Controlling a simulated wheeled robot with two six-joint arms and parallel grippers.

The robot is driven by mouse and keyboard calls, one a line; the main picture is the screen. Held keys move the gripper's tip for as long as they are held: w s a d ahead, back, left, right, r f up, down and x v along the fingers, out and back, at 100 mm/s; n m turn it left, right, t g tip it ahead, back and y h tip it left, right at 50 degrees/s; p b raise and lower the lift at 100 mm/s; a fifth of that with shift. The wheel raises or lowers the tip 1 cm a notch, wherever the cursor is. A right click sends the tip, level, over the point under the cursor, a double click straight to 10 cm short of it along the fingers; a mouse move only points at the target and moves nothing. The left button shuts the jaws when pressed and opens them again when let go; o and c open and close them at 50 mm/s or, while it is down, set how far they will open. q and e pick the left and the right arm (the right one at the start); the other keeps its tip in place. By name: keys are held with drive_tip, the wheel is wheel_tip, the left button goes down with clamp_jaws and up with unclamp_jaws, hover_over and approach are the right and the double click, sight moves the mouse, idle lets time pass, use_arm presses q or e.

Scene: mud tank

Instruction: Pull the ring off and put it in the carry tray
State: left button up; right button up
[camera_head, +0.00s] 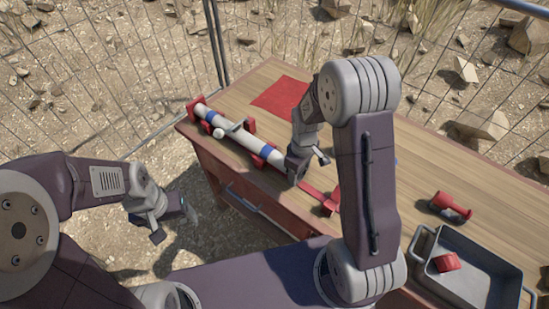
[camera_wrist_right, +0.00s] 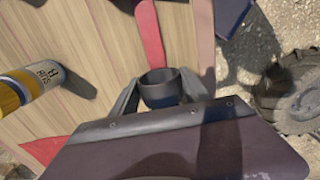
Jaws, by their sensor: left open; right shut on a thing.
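My right gripper (camera_head: 297,178) is over the table beside the near end of the white tube (camera_head: 240,135). In the right wrist view its fingers (camera_wrist_right: 160,95) are shut on a dark grey ring (camera_wrist_right: 160,88). A cylinder end with lettering (camera_wrist_right: 38,82) shows at the left of that view, apart from the ring. The tube has blue bands and lies on red supports. My left gripper (camera_head: 186,210) is open and empty, off the table's left side. The grey carry tray (camera_head: 488,262) stands at the table's right end with a red piece (camera_head: 447,262) in it.
A red tool (camera_head: 450,206) lies on the table above the tray. A red sheet (camera_head: 280,96) lies at the back. A red bar (camera_head: 320,200) lies near the front edge. A wire fence stands behind the table. The wood right of my right arm is mostly clear.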

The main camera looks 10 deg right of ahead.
drive_tip(key=shift+r, duration=0.1)
wheel_tip(320, 180, up, 8)
drive_tip(key=p, duration=0.7)
drive_tip(key=shift+f, duration=0.3)
idle(0.4)
